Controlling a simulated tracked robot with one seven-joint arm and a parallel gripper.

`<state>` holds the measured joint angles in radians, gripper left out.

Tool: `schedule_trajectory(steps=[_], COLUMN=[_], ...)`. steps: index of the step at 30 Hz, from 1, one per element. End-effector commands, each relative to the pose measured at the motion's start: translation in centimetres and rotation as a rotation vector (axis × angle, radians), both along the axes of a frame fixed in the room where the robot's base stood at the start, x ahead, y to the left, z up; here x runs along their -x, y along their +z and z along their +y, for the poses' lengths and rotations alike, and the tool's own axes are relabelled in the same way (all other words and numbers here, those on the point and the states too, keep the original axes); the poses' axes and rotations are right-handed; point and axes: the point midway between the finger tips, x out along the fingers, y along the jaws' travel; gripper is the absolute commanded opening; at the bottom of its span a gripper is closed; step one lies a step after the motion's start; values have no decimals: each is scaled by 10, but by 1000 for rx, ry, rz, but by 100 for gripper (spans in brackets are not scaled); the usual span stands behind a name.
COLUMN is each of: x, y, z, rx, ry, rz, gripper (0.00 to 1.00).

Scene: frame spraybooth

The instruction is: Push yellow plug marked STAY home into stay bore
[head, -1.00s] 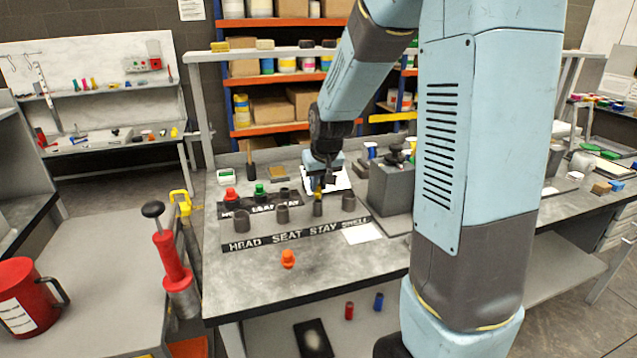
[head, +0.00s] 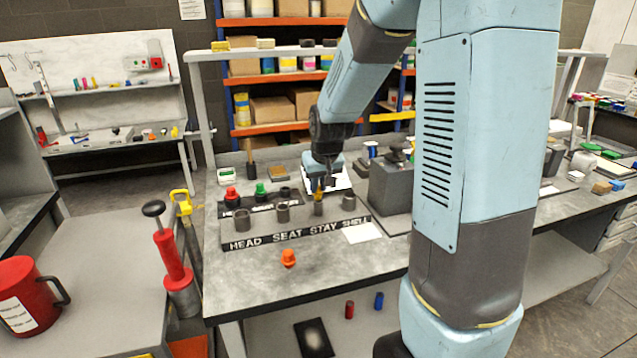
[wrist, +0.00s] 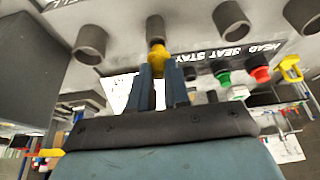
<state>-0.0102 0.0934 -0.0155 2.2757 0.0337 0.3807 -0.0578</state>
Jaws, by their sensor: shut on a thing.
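My gripper (head: 320,182) is shut on the yellow plug (head: 318,192), directly above the stay bore (head: 319,208), a dark upright tube behind the STAY label. In the wrist view the yellow plug (wrist: 158,56) sits between my fingertips, its far end at the mouth of the stay bore (wrist: 155,28). Whether its tip is inside the bore is too small to tell. The marking on the plug cannot be read. The labelled block (head: 295,238) reads HEAD, SEAT, STAY, SHELL.
The head bore (head: 241,222), seat bore (head: 283,213) and shell bore (head: 348,201) flank it. A red plug (head: 231,193) and a green plug (head: 260,189) stand behind. An orange plug (head: 288,258) is in front. A grey block (head: 390,195) stands close on the right.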

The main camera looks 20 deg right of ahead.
Motion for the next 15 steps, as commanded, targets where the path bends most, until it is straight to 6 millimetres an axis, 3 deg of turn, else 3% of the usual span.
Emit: schedule_trajectory(steps=[15], x=[0], y=[-9], z=[0], rx=[0], ry=[0], rz=[0], gripper=[0])
